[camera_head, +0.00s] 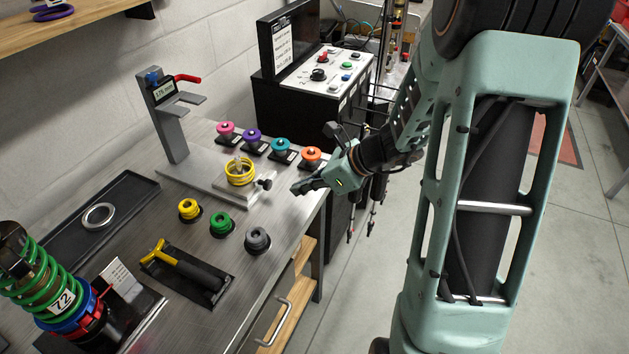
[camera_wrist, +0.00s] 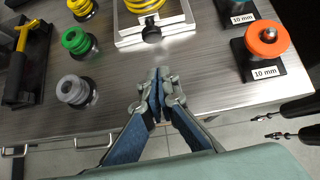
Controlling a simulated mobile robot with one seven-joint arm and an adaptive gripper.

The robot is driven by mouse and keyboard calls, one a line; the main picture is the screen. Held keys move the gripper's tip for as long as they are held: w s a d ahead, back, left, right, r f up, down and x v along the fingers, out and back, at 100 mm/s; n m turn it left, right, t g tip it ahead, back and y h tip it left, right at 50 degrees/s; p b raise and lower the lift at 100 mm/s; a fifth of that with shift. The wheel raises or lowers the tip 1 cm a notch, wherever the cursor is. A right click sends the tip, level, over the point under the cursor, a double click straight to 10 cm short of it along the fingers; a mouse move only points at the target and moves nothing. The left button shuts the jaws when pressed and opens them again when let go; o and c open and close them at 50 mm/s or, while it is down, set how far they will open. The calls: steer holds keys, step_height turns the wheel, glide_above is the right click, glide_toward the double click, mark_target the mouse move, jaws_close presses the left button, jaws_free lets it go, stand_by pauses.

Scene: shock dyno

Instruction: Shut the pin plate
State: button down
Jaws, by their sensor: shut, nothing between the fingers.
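A light metal plate (camera_head: 222,183), which I take to be the pin plate, lies at the front of the stand's base on the bench. A yellow coil spring (camera_head: 240,172) stands on it, and a black knob (camera_head: 265,183) sticks out at its front edge. The wrist view shows the plate's pale frame (camera_wrist: 181,24) and the knob (camera_wrist: 152,35) at the top. I cannot tell how far the plate is open. My gripper (camera_head: 296,190) is shut and empty, just right of the knob and apart from it. Its fingertips (camera_wrist: 160,73) point toward the knob in the wrist view.
Coloured spools stand close by: orange (camera_head: 312,155), teal (camera_head: 281,145), green (camera_head: 220,222) and grey (camera_head: 257,239) among them. The grey gauge stand (camera_head: 172,127) rises behind the plate. A yellow-handled tool (camera_head: 185,268) lies in front. Bare bench lies between knob and bench edge.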

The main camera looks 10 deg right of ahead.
mark_target(236, 173)
steer(key=w+a, duration=0.1)
steer(key=w+a+f, duration=0.1)
steer(key=a, duration=0.1)
steer(key=shift+w+a, duration=0.15)
steer(key=shift+w, duration=0.05)
steer(key=shift+w+a+p, duration=0.3)
steer(key=shift+w+a, duration=0.1)
steer(key=shift+a, duration=0.1)
steer(key=w+a, duration=0.2)
steer(key=a, duration=0.1)
steer(key=w+a, duration=0.6)
steer(key=a, duration=0.1)
steer(key=shift+a+p, duration=0.1)
steer(key=shift+p, duration=0.2)
steer(key=shift+a+r, duration=0.1)
steer(key=shift+a, duration=0.05)
steer(key=shift+w, duration=0.1)
